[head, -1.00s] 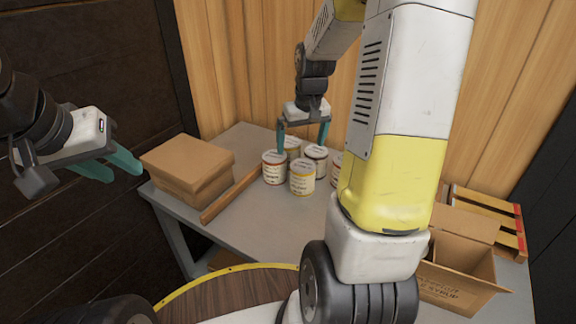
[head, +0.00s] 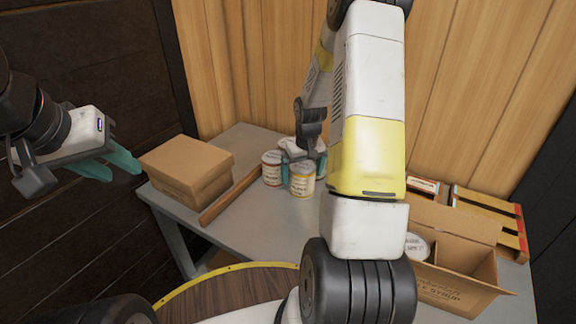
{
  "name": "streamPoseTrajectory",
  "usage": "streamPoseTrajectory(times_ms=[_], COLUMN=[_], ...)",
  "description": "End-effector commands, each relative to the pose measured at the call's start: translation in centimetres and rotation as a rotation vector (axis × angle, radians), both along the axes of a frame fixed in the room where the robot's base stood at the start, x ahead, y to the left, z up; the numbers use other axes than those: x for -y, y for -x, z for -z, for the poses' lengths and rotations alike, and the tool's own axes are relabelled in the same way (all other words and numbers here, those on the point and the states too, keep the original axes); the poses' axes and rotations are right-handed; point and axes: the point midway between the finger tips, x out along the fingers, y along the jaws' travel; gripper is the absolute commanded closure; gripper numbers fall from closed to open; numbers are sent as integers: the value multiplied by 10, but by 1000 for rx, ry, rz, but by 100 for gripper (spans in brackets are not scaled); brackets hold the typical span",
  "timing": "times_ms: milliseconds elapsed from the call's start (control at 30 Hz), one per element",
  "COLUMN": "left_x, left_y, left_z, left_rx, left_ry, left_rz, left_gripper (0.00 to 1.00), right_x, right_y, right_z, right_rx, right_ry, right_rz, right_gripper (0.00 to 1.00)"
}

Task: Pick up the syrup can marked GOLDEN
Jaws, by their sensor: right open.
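Several small syrup cans with pale lids stand in a cluster at the back of the grey table (head: 232,212). A can with red bands (head: 272,170) is at the left of the cluster, and a can with a yellowish label (head: 302,181) is at the front. The lettering is too small to read, so I cannot tell which is marked GOLDEN. My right gripper (head: 303,170) is open and low among the cans, with its fingers partly hidden behind the front can. My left gripper (head: 113,166) is open and empty, in the air at the left.
A closed cardboard box (head: 187,167) and a wooden strip (head: 230,196) lie left of the cans. An open carton (head: 455,280) with a pale-lidded can (head: 416,246) in it is at the right, before wooden crates (head: 490,218). My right arm hides the table's middle.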

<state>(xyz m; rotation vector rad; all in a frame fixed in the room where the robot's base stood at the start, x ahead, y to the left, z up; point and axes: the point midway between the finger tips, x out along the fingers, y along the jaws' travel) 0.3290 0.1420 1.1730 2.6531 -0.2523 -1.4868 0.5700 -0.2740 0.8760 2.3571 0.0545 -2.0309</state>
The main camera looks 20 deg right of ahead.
Motion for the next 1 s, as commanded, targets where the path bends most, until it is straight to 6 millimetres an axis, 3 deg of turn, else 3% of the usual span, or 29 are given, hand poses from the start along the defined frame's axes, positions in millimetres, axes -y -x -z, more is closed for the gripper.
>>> streamPoseTrajectory(times_ms=[267,733,1000], left_x=[0,0,0], left_y=[0,0,0], left_z=[0,0,0], left_rx=[0,0,0], left_ry=[0,0,0], left_rz=[0,0,0], left_gripper=[64,64,64], right_x=[0,0,0], right_y=[-1,-1,-2], right_z=[2,2,1], right_rx=[2,1,4], right_ry=[0,0,1], right_rz=[0,0,0], right_gripper=[2,94,97])
